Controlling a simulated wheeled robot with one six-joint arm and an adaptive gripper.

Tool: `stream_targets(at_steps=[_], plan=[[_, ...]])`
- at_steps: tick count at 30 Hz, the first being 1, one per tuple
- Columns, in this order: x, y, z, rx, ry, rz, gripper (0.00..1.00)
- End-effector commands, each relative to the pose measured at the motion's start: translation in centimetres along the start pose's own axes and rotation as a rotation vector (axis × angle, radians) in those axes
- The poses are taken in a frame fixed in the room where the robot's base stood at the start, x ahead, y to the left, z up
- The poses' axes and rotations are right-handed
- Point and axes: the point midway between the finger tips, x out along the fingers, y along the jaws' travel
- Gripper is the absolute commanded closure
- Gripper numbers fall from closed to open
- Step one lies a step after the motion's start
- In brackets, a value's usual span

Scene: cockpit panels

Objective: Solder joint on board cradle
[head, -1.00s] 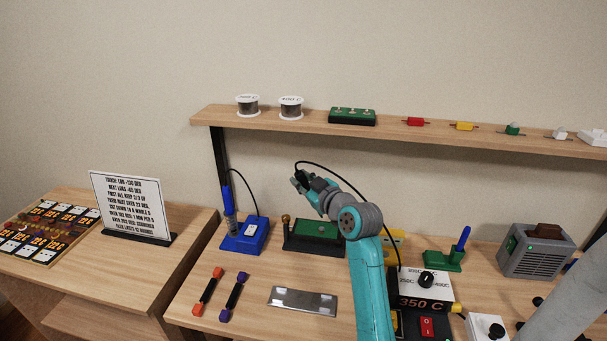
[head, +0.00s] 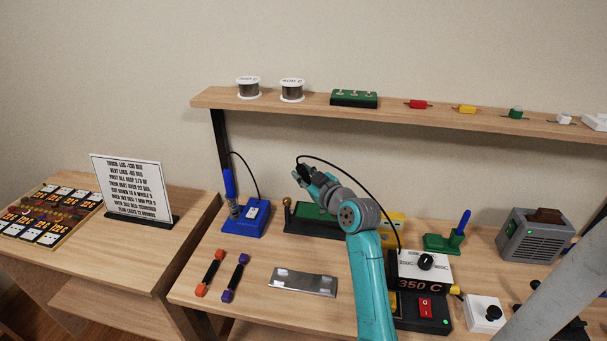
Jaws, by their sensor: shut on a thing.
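The board cradle (head: 305,228) is a dark base with a green board (head: 312,211) on the bench and a brass-coloured knob at its left end. My gripper (head: 303,178) is above the cradle, and my arm covers the cradle's right part. The gripper is shut on a dark tool at the end of a black cord (head: 348,172). The tool is mostly hidden, and I cannot tell whether its tip touches the board. A control box (head: 418,267) reads 350 C, with a black dial and a red switch (head: 425,308).
A blue stand (head: 246,219) holding a blue-handled tool (head: 230,187) is left of the cradle. A metal plate (head: 303,282) and two coloured-ended tools lie in front. A grey fan box (head: 537,238) stands right. The shelf (head: 220,98) holds spools and small parts.

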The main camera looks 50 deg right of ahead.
Motion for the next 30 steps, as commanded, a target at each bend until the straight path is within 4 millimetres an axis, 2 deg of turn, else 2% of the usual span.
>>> stream_targets(at_steps=[30], plan=[[0.1,-0.5,1.1,0.0,0.0,0.0,1.0]])
